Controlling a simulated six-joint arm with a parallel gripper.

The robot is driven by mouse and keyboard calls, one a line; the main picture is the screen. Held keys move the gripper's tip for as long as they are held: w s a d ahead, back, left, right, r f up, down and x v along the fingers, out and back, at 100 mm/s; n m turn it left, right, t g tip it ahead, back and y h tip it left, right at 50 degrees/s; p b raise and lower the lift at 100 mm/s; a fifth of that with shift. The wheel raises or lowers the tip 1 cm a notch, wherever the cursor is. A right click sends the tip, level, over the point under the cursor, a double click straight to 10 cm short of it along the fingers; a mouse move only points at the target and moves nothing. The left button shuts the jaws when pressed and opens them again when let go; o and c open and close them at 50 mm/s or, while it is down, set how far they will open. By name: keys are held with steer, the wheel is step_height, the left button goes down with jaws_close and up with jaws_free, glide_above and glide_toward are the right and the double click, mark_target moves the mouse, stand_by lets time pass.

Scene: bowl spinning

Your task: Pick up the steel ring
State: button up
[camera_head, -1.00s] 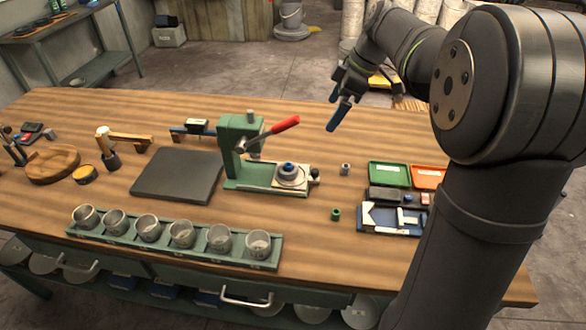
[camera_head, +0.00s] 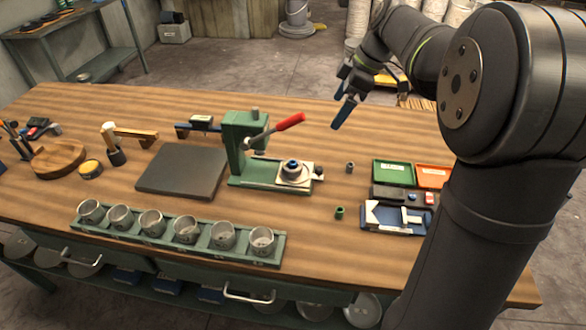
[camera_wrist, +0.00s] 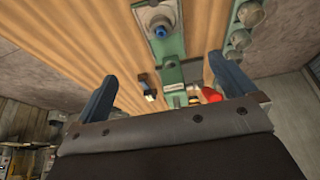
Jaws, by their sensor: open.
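A small grey metal piece (camera_head: 350,167), which looks like the steel ring, stands on the wooden table right of the green press (camera_head: 240,150). A small green ring (camera_head: 340,212) stands nearer the front. Another grey round part with a blue knob (camera_head: 293,168) sits on the press's plate. My gripper (camera_head: 343,112) is above the table's far side, beyond the grey piece and well apart from it. In the wrist view its two blue fingers (camera_wrist: 160,68) are spread with nothing between them. I cannot make out the small grey piece in the wrist view.
The press has a raised red handle (camera_head: 290,122). Green and orange trays (camera_head: 393,172) and a blue tray (camera_head: 380,228) lie to the right. A rack of several metal cups (camera_head: 186,229) runs along the front. A dark mat (camera_head: 182,172) lies left of the press.

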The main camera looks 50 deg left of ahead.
steer(key=c, duration=0.5)
steer(key=n+h, duration=0.1)
steer(key=n, duration=0.2)
glide_toward(294, 162)
steer(key=shift+g, duration=0.4)
steer(key=x, duration=0.4)
steer(key=shift+w+d, duration=0.1)
steer(key=shift+w, duration=0.05)
steer(key=shift+w+x, duration=0.1)
steer(key=shift+x, duration=1.4)
steer(key=shift+w+x, duration=0.15)
steer(key=shift+x, duration=1.35)
